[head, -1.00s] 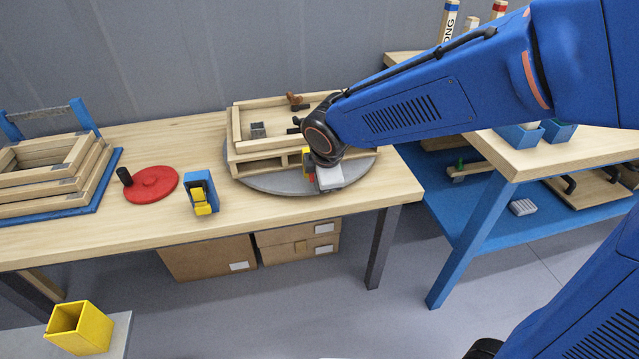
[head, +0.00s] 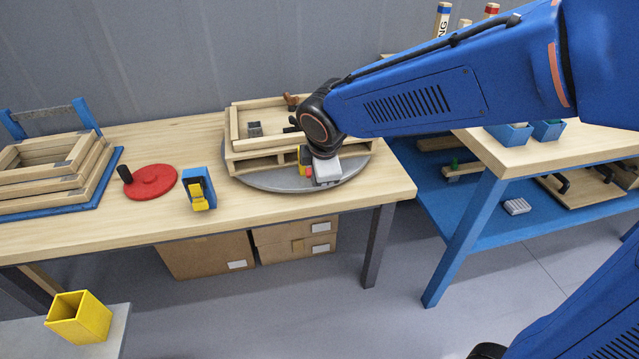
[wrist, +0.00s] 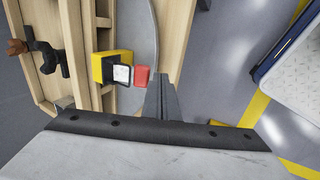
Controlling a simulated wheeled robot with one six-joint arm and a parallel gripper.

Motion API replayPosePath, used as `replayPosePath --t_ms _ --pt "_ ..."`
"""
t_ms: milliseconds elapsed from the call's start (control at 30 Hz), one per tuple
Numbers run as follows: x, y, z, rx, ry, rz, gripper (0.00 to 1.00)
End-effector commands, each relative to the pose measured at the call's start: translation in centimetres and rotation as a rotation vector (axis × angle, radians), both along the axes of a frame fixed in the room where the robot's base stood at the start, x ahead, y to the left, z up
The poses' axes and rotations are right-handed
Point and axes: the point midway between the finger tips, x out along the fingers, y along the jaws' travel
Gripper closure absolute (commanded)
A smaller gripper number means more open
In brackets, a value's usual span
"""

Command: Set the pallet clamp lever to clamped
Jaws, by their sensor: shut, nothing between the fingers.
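The wooden pallet (head: 270,163) lies on a grey round turntable (head: 265,182) on the bench. At its front right side is a yellow clamp block (head: 303,155) with a red-tipped lever (head: 309,173). In the wrist view the yellow block (wrist: 104,67) has a pale grey face, and the red tip (wrist: 141,76) points right, toward my fingers. My gripper (wrist: 161,97) is shut and empty, just right of the red tip; I cannot tell whether they touch. In the head view my gripper's pale housing (head: 327,170) and black wrist partly cover the clamp.
A black fitting with a brown knob (wrist: 17,46) lies inside the pallet frame. Left on the bench are a blue-and-yellow device (head: 199,189), a red disc (head: 152,182) with a black handle, and stacked wooden frames (head: 60,172). The bench's front right corner is clear.

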Motion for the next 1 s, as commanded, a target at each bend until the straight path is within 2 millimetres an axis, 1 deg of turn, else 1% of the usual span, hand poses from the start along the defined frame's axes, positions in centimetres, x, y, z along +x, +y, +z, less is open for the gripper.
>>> replayPosePath --t_ms 267,600,800,1000 --pt "-2.8 -0.7 2.0 -0.003 0.006 0.000 1.00" --pt "-6.6 -1.8 5.0 -0.005 0.009 0.000 1.00" --pt "-7.7 -2.1 5.9 -0.006 0.011 -0.001 1.00" --pt "-7.8 -2.2 6.0 -0.007 0.012 -0.002 1.00"
